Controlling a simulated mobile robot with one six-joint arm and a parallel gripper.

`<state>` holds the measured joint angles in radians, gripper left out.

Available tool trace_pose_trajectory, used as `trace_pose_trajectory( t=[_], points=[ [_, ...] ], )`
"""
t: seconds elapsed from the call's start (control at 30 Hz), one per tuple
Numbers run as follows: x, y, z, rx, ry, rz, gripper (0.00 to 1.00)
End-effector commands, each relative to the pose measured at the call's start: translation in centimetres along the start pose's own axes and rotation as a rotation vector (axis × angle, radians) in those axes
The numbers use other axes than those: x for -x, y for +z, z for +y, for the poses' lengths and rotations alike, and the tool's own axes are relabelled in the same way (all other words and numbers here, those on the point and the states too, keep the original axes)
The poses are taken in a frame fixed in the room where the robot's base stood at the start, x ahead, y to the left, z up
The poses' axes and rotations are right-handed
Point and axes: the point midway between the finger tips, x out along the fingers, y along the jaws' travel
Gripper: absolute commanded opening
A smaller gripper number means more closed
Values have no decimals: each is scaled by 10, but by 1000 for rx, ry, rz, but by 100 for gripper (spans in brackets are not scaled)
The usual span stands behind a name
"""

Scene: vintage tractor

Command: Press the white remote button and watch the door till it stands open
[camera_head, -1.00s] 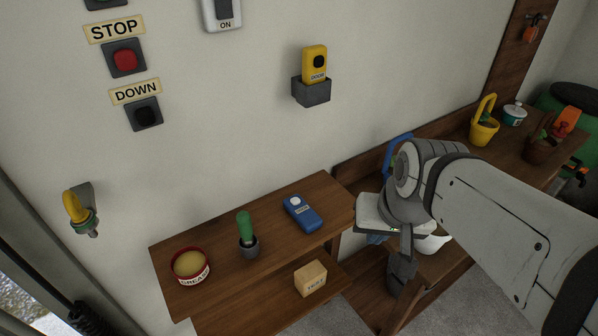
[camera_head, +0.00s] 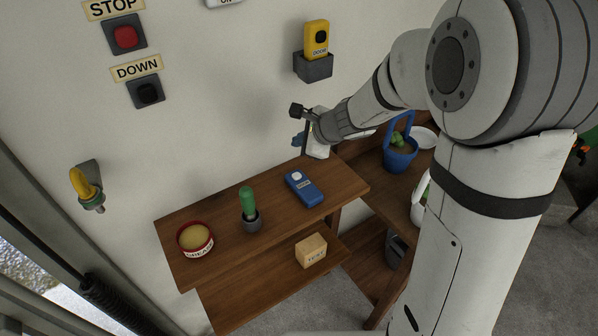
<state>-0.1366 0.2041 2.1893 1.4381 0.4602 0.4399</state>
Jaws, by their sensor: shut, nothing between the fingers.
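A blue remote (camera_head: 304,188) with a round white button (camera_head: 297,176) lies on the upper wooden shelf, near its right end. A yellow remote (camera_head: 316,39) with a dark button and a label reading DOOR stands in a grey wall holder (camera_head: 313,67). My gripper (camera_head: 297,111) is shut and empty. It is in the air in front of the wall, above the blue remote and below the holder, apart from both. No door can be made out for certain.
A red grease tin (camera_head: 195,240) and a green-handled tool in a grey cup (camera_head: 251,220) share the shelf. A small box (camera_head: 311,250) sits on the lower shelf. A blue basket (camera_head: 400,153) stands on the bench at right. Red and black wall buttons are at upper left.

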Motion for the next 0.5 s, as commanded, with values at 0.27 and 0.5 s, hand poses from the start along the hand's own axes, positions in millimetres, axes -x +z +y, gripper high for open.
trace_pose_trajectory(
  t=[0.27, 0.5],
  points=[
    [-2, -2, 2, 2, 0, 0, 0],
    [-16, -13, 12, 2, 1, 0, 0]
  ],
)
